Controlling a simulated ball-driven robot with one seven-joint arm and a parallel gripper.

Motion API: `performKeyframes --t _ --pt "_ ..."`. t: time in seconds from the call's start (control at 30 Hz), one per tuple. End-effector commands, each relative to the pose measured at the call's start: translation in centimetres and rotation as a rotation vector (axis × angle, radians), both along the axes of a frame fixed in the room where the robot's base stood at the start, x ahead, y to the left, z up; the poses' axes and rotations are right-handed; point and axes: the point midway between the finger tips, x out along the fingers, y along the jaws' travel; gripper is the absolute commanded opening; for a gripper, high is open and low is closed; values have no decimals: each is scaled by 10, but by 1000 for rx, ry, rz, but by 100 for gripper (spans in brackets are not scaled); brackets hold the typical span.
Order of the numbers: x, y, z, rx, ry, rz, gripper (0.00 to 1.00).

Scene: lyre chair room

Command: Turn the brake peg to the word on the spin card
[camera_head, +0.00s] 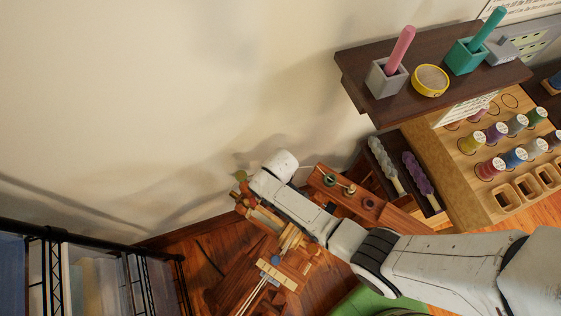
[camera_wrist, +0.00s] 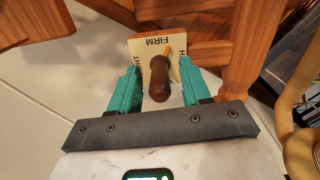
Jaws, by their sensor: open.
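In the wrist view, the brown brake peg (camera_wrist: 160,82) points toward the camera from a cream dial card (camera_wrist: 146,47). The card reads FIRM, upside down in this view; words at its left and right edges are partly covered. An orange pointer (camera_wrist: 169,49) lies between FIRM and the word at right. My gripper (camera_wrist: 159,78) is open, its teal fingers on either side of the peg, with gaps visible. In the head view my arm hides the peg and fingers. A printed card (camera_head: 468,109) hangs below the dark shelf; its text is unreadable, and I cannot tell whether it is the spin card.
Wooden spinning-wheel parts (camera_head: 265,262) stand close below my wrist. A wooden rail (camera_wrist: 210,53) and post (camera_wrist: 245,60) are beside the card. A thread-spool rack (camera_head: 450,170) and dark shelf (camera_head: 350,75) are at right, a black metal rack (camera_head: 95,240) at lower left.

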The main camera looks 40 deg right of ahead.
Motion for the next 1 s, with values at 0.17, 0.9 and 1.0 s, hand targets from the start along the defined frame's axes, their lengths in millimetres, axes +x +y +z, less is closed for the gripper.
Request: performKeyframes --t 0.17,0.9,1.0 --pt "0 0 15 1 -2 0 47" --pt "0 0 107 0 0 0 47" --pt "0 0 107 0 0 0 47"
